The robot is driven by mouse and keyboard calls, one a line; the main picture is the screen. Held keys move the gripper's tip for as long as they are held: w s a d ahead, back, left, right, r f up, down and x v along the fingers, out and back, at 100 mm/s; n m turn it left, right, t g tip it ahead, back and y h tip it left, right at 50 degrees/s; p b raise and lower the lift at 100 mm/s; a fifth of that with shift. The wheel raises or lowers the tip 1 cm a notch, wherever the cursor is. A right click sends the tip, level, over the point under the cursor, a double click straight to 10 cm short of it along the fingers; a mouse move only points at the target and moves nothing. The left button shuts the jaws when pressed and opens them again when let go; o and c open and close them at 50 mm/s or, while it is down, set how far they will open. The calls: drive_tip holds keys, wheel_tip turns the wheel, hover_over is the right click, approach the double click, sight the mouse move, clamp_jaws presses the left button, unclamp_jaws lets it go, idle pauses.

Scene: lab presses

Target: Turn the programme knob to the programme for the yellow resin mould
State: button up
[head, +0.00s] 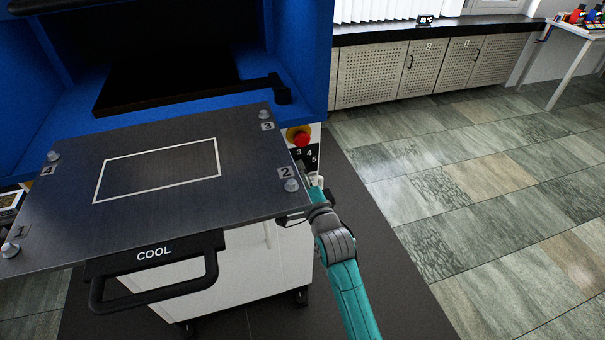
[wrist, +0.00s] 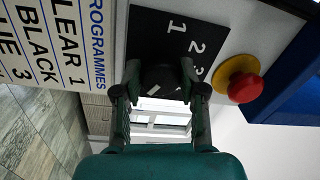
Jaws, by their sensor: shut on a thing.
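The programme knob (wrist: 160,78) is black and round, on a black dial plate (wrist: 198,28) with white numbers 1, 2 and 3 showing in the wrist view. My gripper (wrist: 161,90) has one finger on each side of the knob and is shut on it. In the head view the dial plate (head: 308,158) shows 3, 4 and 5, and my gripper (head: 312,181) reaches it from the front right. The knob's pointer cannot be made out. A white programme list (wrist: 45,45) reads CLEAR 1, BLACK and part of another line ending in 3; no yellow line shows.
A red emergency button (wrist: 245,86) on a yellow ring sits beside the dial. A metal plate (head: 240,165) with numbered corners and a COOL handle (head: 155,290) juts out left of my arm. The tiled floor (head: 470,200) to the right is clear.

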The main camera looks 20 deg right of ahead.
drive_tip(key=o, duration=1.1)
drive_tip(key=s, duration=1.2)
drive_tip(key=shift+d+f, duration=0.1)
drive_tip(key=shift+f, duration=0.3)
